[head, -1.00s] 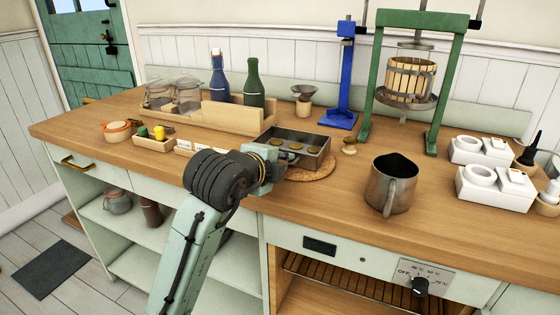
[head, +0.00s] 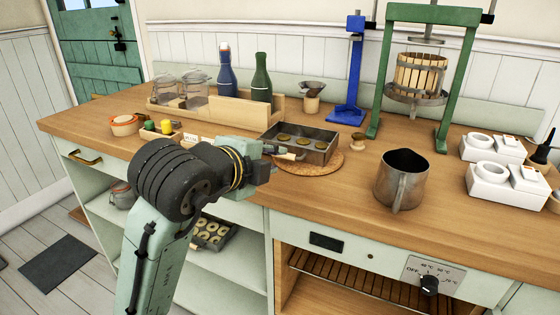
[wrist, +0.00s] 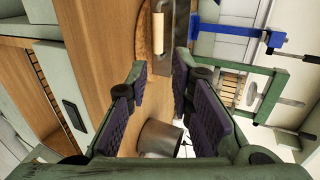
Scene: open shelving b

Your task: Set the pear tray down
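The pear tray, a dark metal tray (head: 322,153) with several round slices in it, sits on a round cork mat (head: 318,169) on the wooden counter. Its pale handle (head: 290,157) faces the counter's front. In the wrist view, the handle (wrist: 158,35), the tray's edge (wrist: 181,38) and the mat (wrist: 145,35) show at the top, beyond the fingertips. My gripper (wrist: 158,72) is open, with nothing between its purple pads. In the head view, my gripper (head: 272,150) is just left of the handle, its fingers partly hidden by my wrist.
A metal jug (head: 401,180) stands right of the mat. A green press (head: 443,130) and blue stand (head: 350,85) are behind. A wooden rack (head: 225,117) holds bottles and jars. Another tray with rings (head: 212,233) is on the lower shelf. The counter between mat and jug is clear.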

